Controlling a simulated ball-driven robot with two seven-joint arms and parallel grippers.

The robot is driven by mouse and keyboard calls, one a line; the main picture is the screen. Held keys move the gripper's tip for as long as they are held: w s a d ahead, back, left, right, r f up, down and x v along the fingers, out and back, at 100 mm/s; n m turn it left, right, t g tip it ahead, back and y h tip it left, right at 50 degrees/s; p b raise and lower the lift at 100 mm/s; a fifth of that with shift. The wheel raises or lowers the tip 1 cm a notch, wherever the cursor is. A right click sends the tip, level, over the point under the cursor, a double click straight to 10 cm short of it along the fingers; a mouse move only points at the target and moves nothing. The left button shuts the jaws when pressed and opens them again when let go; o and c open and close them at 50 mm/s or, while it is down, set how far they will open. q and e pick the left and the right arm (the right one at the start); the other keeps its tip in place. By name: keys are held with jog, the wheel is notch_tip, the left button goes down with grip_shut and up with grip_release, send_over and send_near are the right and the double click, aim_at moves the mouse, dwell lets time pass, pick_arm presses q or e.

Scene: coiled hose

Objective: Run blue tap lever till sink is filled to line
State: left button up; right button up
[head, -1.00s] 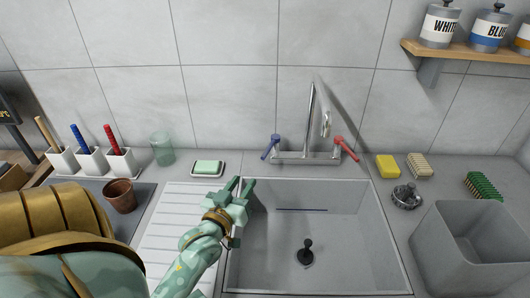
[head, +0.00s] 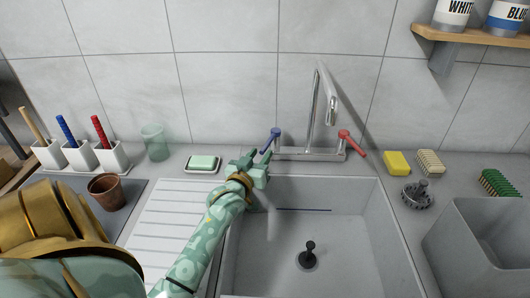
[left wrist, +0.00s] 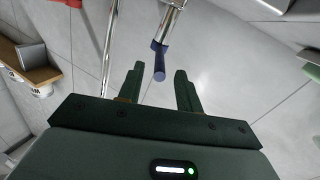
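The blue tap lever (head: 271,139) stands at the left end of the metal tap (head: 315,153). The red lever (head: 352,143) is at its right end. The grey sink (head: 362,235) has a dark line (head: 303,210) on its back wall and a black plug (head: 308,256) on its floor. I see no water in it and none from the spout. My left gripper (head: 261,155) is open, just before the blue lever. In the left wrist view, the blue lever (left wrist: 159,65) shows between and just beyond the two fingertips (left wrist: 158,72), apparently untouched. My right gripper is out of view.
Green soap on a dish (head: 203,163) and a glass (head: 154,142) stand left of the tap. A ribbed drainboard (head: 165,225) lies left of the sink. Sponges (head: 397,163), a metal strainer (head: 417,193) and a grey bin (head: 460,245) are on the right.

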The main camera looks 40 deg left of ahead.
aim_at(264, 147)
pick_arm(q)
jog(key=x, duration=0.2)
jog(key=shift+w+a+f, duration=0.1)
jog(key=shift+w, duration=0.2)
jog(key=shift+w+a+b, duration=0.15)
jog(key=shift+w+b, duration=0.2)
jog(key=shift+w, duration=0.15)
jog(key=shift+c, duration=0.3)
